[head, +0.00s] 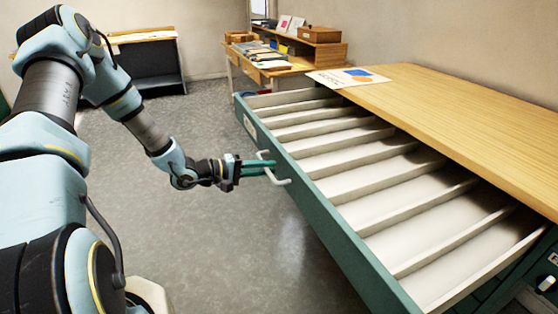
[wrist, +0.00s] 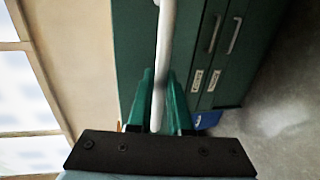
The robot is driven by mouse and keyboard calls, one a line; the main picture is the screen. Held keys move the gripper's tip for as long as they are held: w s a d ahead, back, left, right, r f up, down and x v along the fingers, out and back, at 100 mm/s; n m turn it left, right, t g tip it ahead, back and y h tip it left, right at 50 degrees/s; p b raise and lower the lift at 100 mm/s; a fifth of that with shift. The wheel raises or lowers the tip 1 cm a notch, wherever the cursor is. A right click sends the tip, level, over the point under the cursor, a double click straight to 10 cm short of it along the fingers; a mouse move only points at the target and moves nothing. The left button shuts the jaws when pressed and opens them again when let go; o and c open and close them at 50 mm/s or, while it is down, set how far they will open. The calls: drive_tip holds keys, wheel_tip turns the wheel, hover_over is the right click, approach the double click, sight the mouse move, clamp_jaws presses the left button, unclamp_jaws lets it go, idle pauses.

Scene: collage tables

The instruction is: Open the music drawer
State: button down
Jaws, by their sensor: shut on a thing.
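The music drawer (head: 335,218) is a wide, green-fronted drawer pulled well out from under a wooden top. Its inside is pale, split by several slanted dividers, and looks empty. My gripper (head: 268,171) is shut on the drawer's light bar handle (head: 278,180) at the front. In the wrist view the green fingers (wrist: 166,105) sit on both sides of the pale handle bar (wrist: 163,70). The label on the drawer front (head: 249,127) is too small to read in the head view.
The wooden cabinet top (head: 450,100) holds a sheet with blue and orange shapes (head: 352,77). A desk (head: 275,68) with papers and boxes stands at the back, and a dark shelf unit (head: 147,65) at the back left. The grey floor (head: 225,240) before the drawer is clear.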

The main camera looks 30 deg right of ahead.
drive_tip(key=shift+a, duration=0.6)
drive_tip(key=c, duration=0.8)
unclamp_jaws()
drive_tip(key=shift+c, duration=0.2)
drive_tip(key=b+v, duration=0.1)
drive_tip(key=v, duration=0.9)
drive_tip(key=shift+a+b, duration=0.3)
drive_tip(key=shift+a, duration=0.05)
drive_tip(key=shift+w, duration=0.1)
